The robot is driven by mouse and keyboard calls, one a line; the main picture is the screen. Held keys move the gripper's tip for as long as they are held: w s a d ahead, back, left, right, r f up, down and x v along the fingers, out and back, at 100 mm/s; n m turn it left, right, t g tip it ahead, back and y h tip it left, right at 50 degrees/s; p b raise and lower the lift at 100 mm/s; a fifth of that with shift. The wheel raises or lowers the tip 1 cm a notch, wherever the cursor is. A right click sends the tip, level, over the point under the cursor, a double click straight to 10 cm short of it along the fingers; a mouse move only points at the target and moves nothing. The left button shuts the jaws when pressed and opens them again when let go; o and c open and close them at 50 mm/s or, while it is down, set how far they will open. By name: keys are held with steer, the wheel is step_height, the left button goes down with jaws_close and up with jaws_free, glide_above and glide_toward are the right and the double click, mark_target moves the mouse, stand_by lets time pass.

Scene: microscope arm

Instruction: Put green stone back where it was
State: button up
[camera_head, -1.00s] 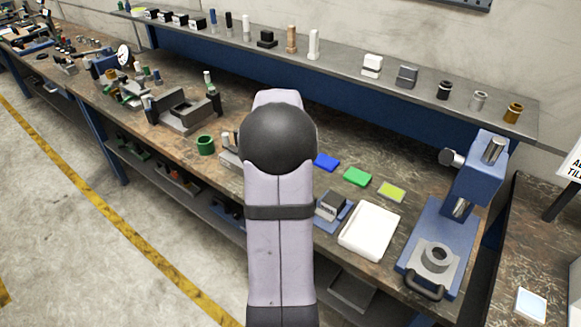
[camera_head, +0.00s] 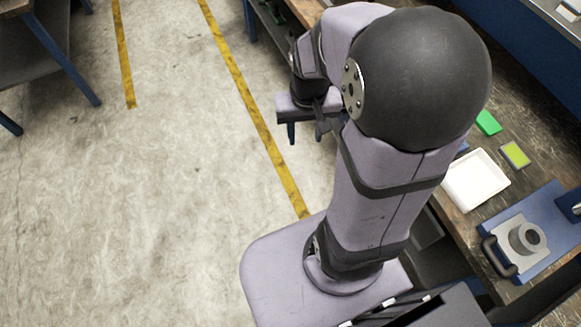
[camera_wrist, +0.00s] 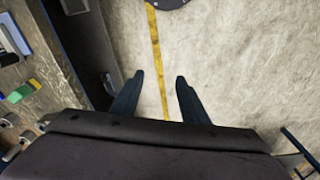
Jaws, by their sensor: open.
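My gripper (camera_head: 305,132) is open and empty, pointing down over the concrete floor, off the bench's front edge and well left of the green block. In the wrist view its two fingers (camera_wrist: 160,78) are apart with only floor and a yellow line between them. A small green item (camera_wrist: 22,92) shows on a surface at the left there; I cannot tell which.
A white tray (camera_head: 475,180) sits on the bench near its front edge. A blue press-like device (camera_head: 545,225) with a grey ring stands to its right. The floor (camera_head: 170,190) left of my arm is open. Another bench stands at upper left.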

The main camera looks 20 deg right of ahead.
steer(key=s+a+f+n, duration=0.1)
steer(key=s+a+n, duration=0.2)
steer(key=s+a, duration=0.4)
steer(key=shift+f+g, duration=0.25)
steer(key=shift+g, duration=0.15)
steer(key=shift+w, duration=0.1)
step_height(320, 180, down, 38)
steer(key=b, duration=3.8)
